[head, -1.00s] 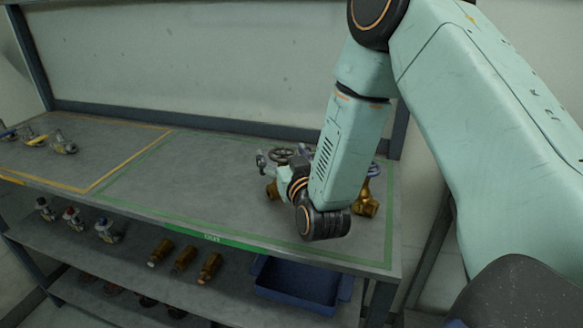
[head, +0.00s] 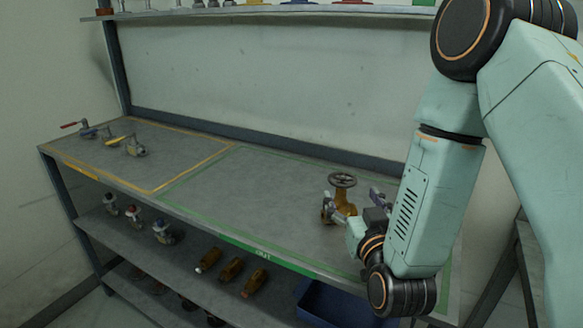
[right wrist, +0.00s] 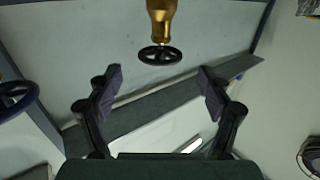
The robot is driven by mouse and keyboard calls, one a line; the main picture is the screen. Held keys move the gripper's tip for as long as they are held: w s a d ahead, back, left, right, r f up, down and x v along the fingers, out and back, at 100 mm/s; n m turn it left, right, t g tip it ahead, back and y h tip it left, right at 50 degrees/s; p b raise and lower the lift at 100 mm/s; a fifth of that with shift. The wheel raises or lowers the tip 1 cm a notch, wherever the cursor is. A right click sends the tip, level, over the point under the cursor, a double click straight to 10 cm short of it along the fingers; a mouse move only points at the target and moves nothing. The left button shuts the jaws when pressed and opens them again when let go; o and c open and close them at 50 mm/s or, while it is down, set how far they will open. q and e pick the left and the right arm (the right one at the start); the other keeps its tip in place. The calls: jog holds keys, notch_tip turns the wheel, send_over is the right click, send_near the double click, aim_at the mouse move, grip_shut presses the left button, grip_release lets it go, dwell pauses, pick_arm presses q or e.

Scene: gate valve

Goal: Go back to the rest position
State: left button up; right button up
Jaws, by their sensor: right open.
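A brass gate valve (head: 344,205) with a dark handwheel (head: 342,180) stands upright on the bench, inside the green outline. My right gripper (head: 354,207) is open in front of it, its fingers spread. In the right wrist view the picture is inverted: the brass valve (right wrist: 161,18) and its dark handwheel (right wrist: 160,55) show beyond and between the open fingertips (right wrist: 161,79). No contact with the fingers shows, and nothing is held. My left gripper is not in view.
The bench (head: 270,200) has several small valves (head: 135,147) in the yellow outline at left. Brass parts (head: 232,269) and a blue bin (head: 335,302) are below. A shelf with coloured items (head: 352,2) runs above. A blue handwheel (right wrist: 15,100) shows at the wrist view's left.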

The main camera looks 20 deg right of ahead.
aim_at(339, 172)
jog(key=shift+w, duration=0.15)
jog(key=x, duration=1.1)
jog(key=shift+w, duration=0.1)
jog(key=shift+w+d+r, duration=0.1)
jog(key=shift+w+r, duration=0.1)
jog(key=shift+r, duration=0.9)
jog(key=shift+w+f, duration=0.1)
jog(key=shift+f, duration=0.05)
